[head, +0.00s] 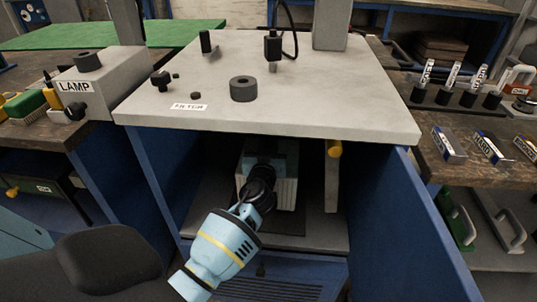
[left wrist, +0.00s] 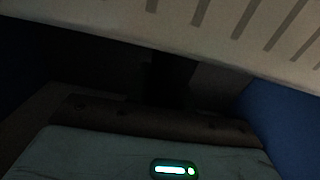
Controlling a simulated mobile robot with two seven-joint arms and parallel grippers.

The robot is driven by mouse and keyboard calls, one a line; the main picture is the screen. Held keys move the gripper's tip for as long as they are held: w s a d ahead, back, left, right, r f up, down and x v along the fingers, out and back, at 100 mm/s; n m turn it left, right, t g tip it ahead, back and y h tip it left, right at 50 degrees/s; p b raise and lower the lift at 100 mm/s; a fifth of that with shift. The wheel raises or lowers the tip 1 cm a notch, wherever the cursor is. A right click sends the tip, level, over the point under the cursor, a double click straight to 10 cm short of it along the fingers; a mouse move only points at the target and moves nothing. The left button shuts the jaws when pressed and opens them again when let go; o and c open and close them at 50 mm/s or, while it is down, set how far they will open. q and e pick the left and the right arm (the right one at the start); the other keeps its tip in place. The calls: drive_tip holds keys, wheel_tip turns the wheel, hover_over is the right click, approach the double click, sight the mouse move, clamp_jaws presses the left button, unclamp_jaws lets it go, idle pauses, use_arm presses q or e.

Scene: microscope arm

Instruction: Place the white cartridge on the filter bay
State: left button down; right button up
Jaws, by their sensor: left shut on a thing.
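The white cartridge (head: 285,192), a pale box with ribbed sides, is inside the open blue cabinet under the grey worktop. It also fills the top of the left wrist view (left wrist: 215,28), with dark slots in its face. My left gripper (head: 262,168) reaches into the cabinet from the front and is shut on the cartridge; the fingertips are hard to make out in the shadow. A FILTER label (head: 189,107) lies on the grey worktop (head: 330,110); which part is the filter bay is unclear. My right gripper is out of view.
The worktop overhangs the cabinet opening, with blue side walls (head: 380,215) close on both sides. A dark ring (head: 243,88) and small knobs stand on top. A LAMP box (head: 100,88) is at left.

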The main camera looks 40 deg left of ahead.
use_arm(q)
drive_tip(key=shift+f+b, duration=0.3)
drive_tip(key=shift+f, duration=1)
drive_tip(key=shift+f, duration=0.1)
drive_tip(key=c, duration=1.2)
unclamp_jaws()
drive_tip(key=shift+c, duration=0.2)
drive_tip(key=v, duration=1.2)
drive_tip(key=shift+b, duration=0.3)
